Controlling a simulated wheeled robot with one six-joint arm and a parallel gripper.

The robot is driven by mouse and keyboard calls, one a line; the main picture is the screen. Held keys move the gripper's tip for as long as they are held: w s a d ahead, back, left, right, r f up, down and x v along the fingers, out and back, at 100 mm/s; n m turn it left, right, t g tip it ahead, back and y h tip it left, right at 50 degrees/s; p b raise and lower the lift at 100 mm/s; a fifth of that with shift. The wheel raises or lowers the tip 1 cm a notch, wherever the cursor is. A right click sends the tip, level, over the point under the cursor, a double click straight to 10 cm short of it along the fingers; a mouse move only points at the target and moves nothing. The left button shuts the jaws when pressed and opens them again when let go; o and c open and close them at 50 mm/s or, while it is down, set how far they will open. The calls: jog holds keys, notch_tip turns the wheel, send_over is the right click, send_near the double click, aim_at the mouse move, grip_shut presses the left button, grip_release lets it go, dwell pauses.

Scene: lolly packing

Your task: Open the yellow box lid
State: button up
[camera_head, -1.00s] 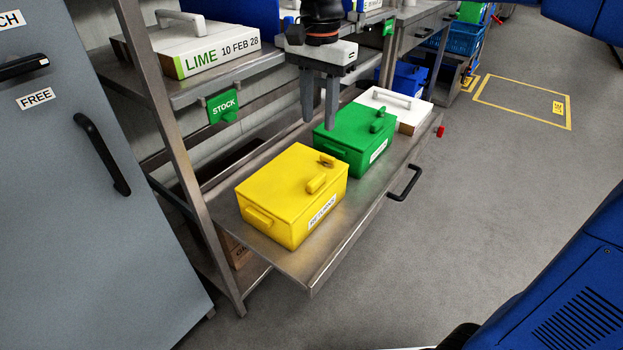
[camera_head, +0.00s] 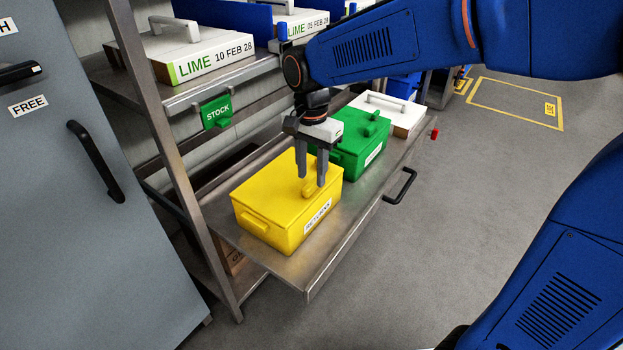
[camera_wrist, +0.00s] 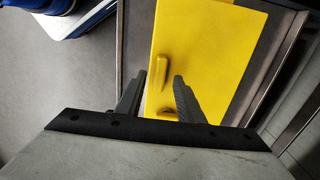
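The yellow box (camera_head: 275,224) stands on the pulled-out metal drawer with its lid (camera_head: 270,188) shut. A label on its front reads RETURNS. A small yellow handle (camera_head: 309,189) sits on the lid near its right edge. My gripper (camera_head: 312,182) points down over that end of the lid, its fingers apart around or just above the handle. In the wrist view the fingers (camera_wrist: 157,90) are open, with the handle (camera_wrist: 158,73) showing between and beyond their tips. I cannot tell whether the fingers touch the lid.
A green box (camera_head: 358,150) stands right behind the yellow one, close to my gripper. A white box (camera_head: 405,118) is further back. The steel drawer (camera_head: 345,238) has a black handle (camera_head: 401,185). A shelf post (camera_head: 165,140) rises at the left, beside a grey cabinet (camera_head: 75,220).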

jog(key=shift+f, duration=1.3)
grip_shut()
jog(key=shift+w+a+r+g+h, duration=0.15)
jog(key=shift+a+r+h, duration=0.05)
jog(key=shift+r, duration=0.2)
jog(key=shift+w+a+r+g+h, duration=0.1)
jog(key=shift+a+r+g+h, duration=0.1)
jog(key=shift+r, duration=0.2)
jog(key=w+a+r+g+h, duration=0.1)
jog(key=w+a+r, duration=0.2)
jog(key=r, duration=0.4)
jog(key=shift+w+a+r+h, duration=0.15)
jog(key=shift+w+a+h, duration=0.15)
jog(key=shift+a, duration=0.4)
